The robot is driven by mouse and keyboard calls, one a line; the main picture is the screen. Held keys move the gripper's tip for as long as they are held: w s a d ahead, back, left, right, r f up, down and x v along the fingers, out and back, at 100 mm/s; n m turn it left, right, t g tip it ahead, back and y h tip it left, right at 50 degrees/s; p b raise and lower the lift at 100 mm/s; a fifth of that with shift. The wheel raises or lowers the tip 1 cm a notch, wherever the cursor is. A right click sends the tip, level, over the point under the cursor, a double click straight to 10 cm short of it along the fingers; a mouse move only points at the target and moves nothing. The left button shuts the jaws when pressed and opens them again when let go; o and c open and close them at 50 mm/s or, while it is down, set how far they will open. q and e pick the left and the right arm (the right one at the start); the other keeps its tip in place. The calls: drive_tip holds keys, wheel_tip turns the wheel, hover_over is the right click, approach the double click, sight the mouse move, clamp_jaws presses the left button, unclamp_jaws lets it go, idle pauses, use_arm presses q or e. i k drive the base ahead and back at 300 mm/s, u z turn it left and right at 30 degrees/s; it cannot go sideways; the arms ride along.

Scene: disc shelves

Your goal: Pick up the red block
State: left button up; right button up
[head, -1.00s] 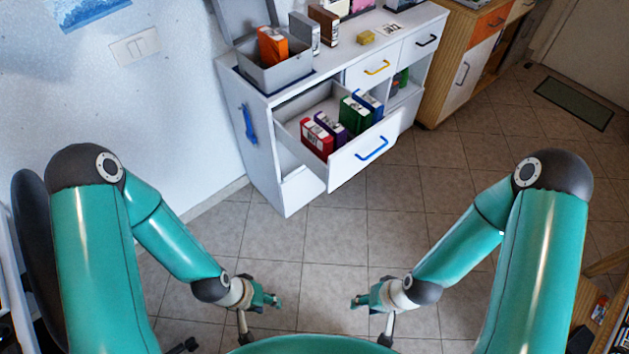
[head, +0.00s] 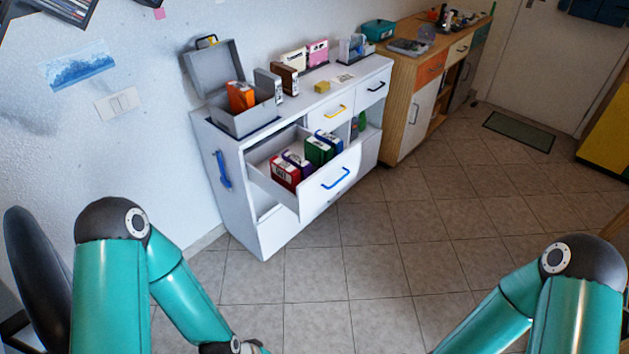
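The red block (head: 285,174) stands in the open drawer (head: 335,182) of the white cabinet, at the drawer's left front end. A purple block (head: 297,160) stands right behind it, then a green block (head: 318,150) and a blue block (head: 330,141). The drawer has a blue handle. Both my arms show only in part at the bottom of the head view, well short of the cabinet. My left gripper is cut off by the bottom edge, and my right gripper is out of the picture.
A grey box (head: 245,121) with a raised lid holds an orange block (head: 240,96) on the white cabinet (head: 234,190). Grey and brown blocks stand beside it. A wooden cabinet (head: 408,120) adjoins on the right. The tiled floor (head: 345,255) before the cabinets is clear.

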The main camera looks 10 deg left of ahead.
sight(282, 172)
drive_tip(key=z, duration=0.35)
drive_tip(key=i, duration=1.5)
drive_tip(key=u, duration=1.85)
drive_tip(key=k, duration=0.75)
drive_tip(key=u, duration=0.25)
drive_tip(key=i, duration=0.55)
drive_tip(key=z, duration=0.05)
